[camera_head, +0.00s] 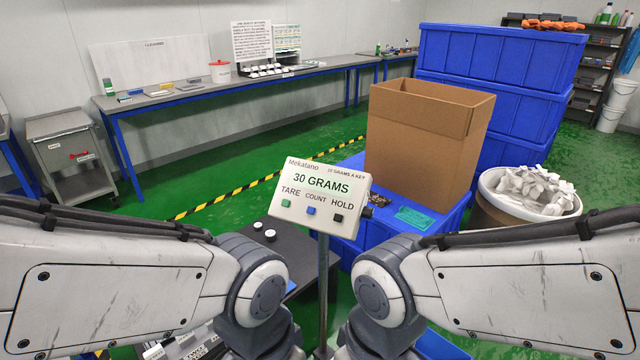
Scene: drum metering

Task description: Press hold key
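The metering panel (321,195) is a white box on a grey post in the middle of the view. It reads "30 GRAMS" and carries the labels TARE, COUNT and HOLD. The hold key (338,218) is the small black square under HOLD, at the panel's lower right. The green tare key (286,203) and the blue count key (311,210) are to its left. My two arms come in from the left and right below the panel. Neither gripper is in view, and nothing of mine covers the keys.
An open cardboard box (415,140) stands behind the panel on a blue crate. Stacked blue bins (495,58) and a drum of white scraps (485,213) are at the right. A dark table (302,247) with small round pieces lies below the panel. Green floor is clear behind.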

